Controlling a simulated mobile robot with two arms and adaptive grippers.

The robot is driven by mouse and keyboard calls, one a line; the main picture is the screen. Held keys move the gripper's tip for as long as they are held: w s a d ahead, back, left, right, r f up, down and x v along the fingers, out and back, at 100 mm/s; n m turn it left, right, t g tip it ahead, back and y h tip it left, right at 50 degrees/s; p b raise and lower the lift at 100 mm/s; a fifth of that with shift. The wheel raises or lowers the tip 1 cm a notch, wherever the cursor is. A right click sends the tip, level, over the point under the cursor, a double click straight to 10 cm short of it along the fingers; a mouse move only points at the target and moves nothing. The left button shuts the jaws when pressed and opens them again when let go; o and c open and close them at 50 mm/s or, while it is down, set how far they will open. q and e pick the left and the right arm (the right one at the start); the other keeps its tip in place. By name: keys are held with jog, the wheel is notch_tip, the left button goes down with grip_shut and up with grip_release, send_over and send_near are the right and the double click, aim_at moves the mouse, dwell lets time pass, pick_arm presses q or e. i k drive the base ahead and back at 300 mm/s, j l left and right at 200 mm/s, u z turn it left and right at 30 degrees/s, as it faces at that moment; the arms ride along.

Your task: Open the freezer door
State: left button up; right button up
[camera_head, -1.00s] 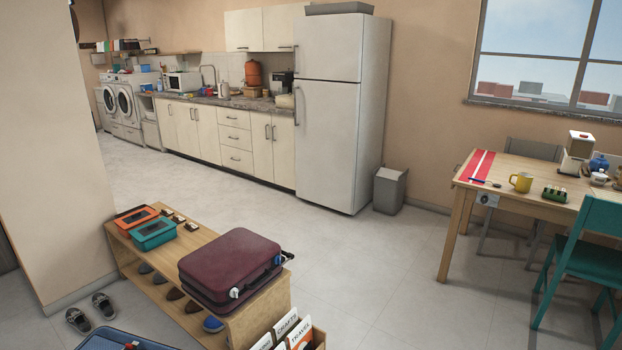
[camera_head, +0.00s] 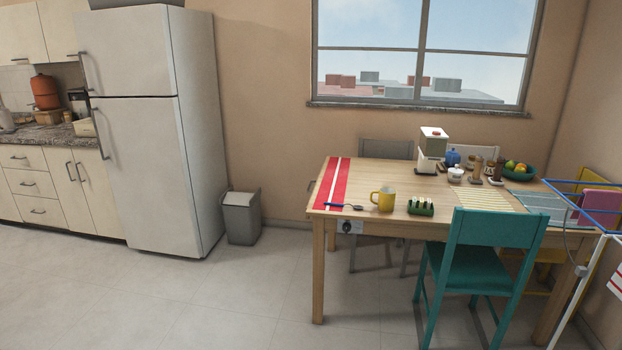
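The white two-door refrigerator (camera_head: 150,130) stands against the back wall at the left of the head view. Its upper, smaller freezer door (camera_head: 130,50) is shut, with a dark vertical handle (camera_head: 84,70) on its left edge. The larger lower door (camera_head: 140,175) is also shut, with its own handle (camera_head: 100,134) on the left edge. Neither of my grippers shows in the view.
A grey bin (camera_head: 241,217) stands just right of the refrigerator. A wooden table (camera_head: 400,168) with a teal chair (camera_head: 487,262) fills the right side. Cabinets (camera_head: 45,185) and a counter (camera_head: 50,134) adjoin the refrigerator's left. The floor (camera_head: 200,295) before the refrigerator is clear.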

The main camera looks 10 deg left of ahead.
aim_at(126, 52)
jog(key=i+j+u, duration=0.1)
jog(key=i+u, duration=0.15)
jog(key=i, duration=0.2)
jog(key=i+u, duration=0.25)
jog(key=i, duration=0.2)
jog(key=i+l+u, duration=0.1)
jog(key=i+u, duration=0.15)
jog(key=i, duration=0.25)
jog(key=i+l+u, duration=0.25)
jog(key=i, duration=0.2)
jog(key=i+l+u, duration=0.25)
jog(key=i, duration=0.2)
jog(key=j, duration=0.1)
